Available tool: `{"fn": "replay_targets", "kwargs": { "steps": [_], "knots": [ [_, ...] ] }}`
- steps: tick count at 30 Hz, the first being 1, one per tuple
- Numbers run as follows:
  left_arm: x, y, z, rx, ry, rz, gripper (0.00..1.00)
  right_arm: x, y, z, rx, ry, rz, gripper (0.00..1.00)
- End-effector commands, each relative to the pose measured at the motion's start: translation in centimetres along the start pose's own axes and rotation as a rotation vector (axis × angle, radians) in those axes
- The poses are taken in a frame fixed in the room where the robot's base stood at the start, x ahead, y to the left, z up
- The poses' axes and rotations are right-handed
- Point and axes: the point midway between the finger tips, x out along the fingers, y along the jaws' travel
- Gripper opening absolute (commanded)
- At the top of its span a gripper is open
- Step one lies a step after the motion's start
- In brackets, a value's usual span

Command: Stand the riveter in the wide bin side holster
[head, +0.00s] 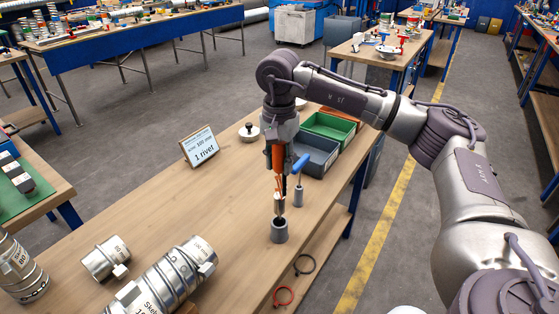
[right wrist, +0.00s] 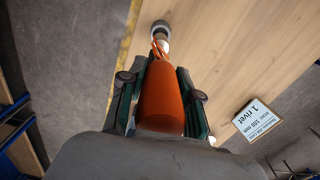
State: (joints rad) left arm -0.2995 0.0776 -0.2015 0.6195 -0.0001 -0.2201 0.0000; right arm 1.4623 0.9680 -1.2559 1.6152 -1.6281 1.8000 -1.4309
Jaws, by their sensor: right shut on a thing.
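My right gripper (head: 278,152) is shut on the orange riveter (head: 277,158) above the table. The riveter hangs nose down, roughly upright. In the right wrist view, its orange body (right wrist: 160,98) sits between the two fingers (right wrist: 160,95). A grey cup-like holder (head: 279,233) stands on the table directly below the riveter in the head view. I cannot tell whether the nose is inside it or above it. A grey bin (head: 318,153) and a green bin (head: 329,126) stand behind to the right. No label tells which holder is the wide bin side holster. My left gripper is out of view.
A blue-handled tool (head: 299,165) stands close to the right of the riveter. A sign reading "1 rivet" (head: 200,147) stands to the left. Metal ducts (head: 170,276) lie at the front left. The table (head: 185,205) between sign and ducts is clear.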

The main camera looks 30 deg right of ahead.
Motion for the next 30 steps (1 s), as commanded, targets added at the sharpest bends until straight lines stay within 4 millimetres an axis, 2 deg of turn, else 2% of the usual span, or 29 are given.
{"fn": "replay_targets", "kwargs": {
  "steps": [22, 30],
  "knots": [
    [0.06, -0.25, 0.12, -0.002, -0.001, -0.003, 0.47, -0.11, -0.04, 0.0, 0.0, 0.0, -0.003, 0.0],
    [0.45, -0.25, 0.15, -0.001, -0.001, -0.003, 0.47, 0.44, -0.03, 0.01, 0.0, 0.0, -0.002, 0.0]
  ]
}}
